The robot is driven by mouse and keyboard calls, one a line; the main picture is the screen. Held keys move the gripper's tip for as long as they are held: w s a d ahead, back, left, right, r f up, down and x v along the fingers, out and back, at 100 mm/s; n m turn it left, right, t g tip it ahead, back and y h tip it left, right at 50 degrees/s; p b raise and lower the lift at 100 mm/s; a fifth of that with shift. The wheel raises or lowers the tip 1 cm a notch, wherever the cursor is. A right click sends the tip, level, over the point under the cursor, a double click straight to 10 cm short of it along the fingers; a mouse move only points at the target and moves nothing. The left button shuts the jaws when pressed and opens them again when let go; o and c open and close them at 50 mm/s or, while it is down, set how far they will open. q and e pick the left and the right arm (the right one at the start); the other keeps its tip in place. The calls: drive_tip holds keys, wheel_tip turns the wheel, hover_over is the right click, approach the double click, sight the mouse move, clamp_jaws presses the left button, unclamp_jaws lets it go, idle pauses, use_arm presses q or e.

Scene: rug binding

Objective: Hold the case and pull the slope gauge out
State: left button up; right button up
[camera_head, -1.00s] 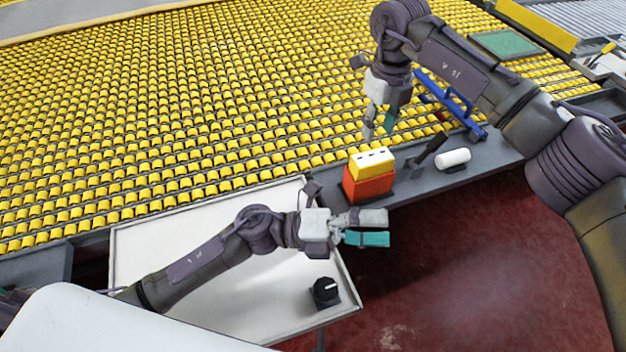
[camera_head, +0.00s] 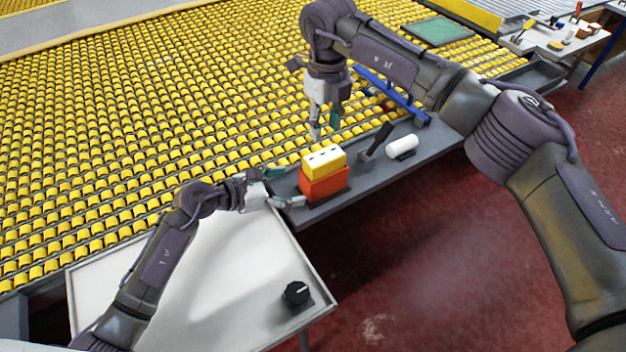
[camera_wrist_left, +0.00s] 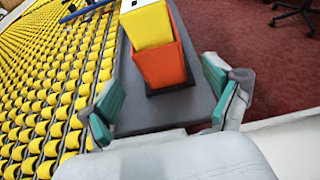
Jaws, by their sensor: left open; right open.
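The orange case (camera_head: 325,184) stands upright on a grey ledge, with the yellow slope gauge (camera_head: 323,160) sticking out of its top. Dark marks show on the gauge's top face. In the left wrist view the case (camera_wrist_left: 163,66) and gauge (camera_wrist_left: 146,27) are ahead, between the finger directions. My left gripper (camera_head: 292,187) is open and empty at the case's left side, one finger near its front and one behind. Its teal-padded fingers (camera_wrist_left: 163,98) show spread apart in the wrist view. My right gripper (camera_head: 325,131) is open, pointing down just above the gauge, apart from it.
A black-handled tool (camera_head: 375,142) and a white roll (camera_head: 402,145) stand right of the case on the grey ledge (camera_head: 430,150). A blue frame (camera_head: 392,94) lies behind. Yellow rollers (camera_head: 130,140) fill the left.

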sight(319, 181)
use_arm(q)
drive_tip(key=x, duration=0.9)
drive_tip(key=shift+s, duration=0.1)
drive_tip(key=shift+c, duration=0.3)
drive_tip(key=c, duration=1.3)
use_arm(e)
drive_tip(key=o, duration=0.4)
drive_tip(key=shift+s+d, duration=0.2)
drive_tip(key=o, duration=0.6)
drive_tip(key=shift+s+d+r+m, duration=0.15)
drive_tip(key=shift+s+d+m, duration=0.25)
drive_tip(key=shift+s+m, duration=0.3)
use_arm(q)
drive_tip(key=shift+c, duration=0.2)
use_arm(e)
drive_tip(key=shift+o, duration=0.6)
drive_tip(key=shift+f, duration=0.2)
wheel_tip(319, 181, down, 12)
drive_tip(key=shift+r, duration=0.2)
